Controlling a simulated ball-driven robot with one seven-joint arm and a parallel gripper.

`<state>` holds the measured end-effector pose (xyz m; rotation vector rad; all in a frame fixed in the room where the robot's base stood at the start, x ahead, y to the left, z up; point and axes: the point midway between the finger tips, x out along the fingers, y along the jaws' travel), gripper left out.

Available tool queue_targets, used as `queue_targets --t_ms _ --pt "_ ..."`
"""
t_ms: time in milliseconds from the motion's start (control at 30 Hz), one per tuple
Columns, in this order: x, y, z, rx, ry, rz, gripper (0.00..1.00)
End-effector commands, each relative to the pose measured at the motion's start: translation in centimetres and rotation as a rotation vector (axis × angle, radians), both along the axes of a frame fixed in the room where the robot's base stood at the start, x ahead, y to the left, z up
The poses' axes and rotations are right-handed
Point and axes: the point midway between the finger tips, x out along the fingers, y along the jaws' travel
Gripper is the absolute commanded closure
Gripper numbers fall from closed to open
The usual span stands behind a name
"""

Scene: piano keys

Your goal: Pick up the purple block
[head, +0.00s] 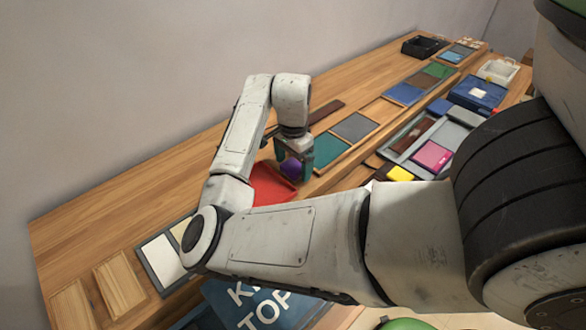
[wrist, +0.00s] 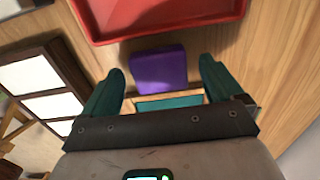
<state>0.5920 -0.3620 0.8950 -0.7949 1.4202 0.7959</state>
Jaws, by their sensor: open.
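The purple block (wrist: 160,70) lies between the two teal fingers of my gripper (wrist: 160,88) in the wrist view, toward their tips. The fingers are apart, with a gap showing on both sides of the block. In the head view the purple block (head: 291,168) shows between the fingers of my gripper (head: 294,172), which points down at the wooden table. Part of the block is hidden by a finger there.
A red tray (wrist: 160,38) is close beyond the block; it also shows in the head view (head: 268,188). Teal and grey panels (head: 355,127) lie to the right. A dark strip (head: 325,110) lies behind. Bare wood (head: 130,180) is clear at left.

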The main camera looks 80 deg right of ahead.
Motion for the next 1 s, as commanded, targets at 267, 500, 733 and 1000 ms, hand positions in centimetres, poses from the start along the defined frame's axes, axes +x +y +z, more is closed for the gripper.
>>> queue_targets --t_ms 267,500,733,1000 --pt "0.02 0.01 -0.54 -0.001 -0.001 0.000 0.06" --pt "0.01 0.00 -0.51 -0.001 -0.001 0.000 0.27" --pt "0.01 0.00 -0.50 -0.001 -0.001 0.000 0.48" --pt "0.02 0.00 -0.48 -0.001 0.000 0.000 0.68"
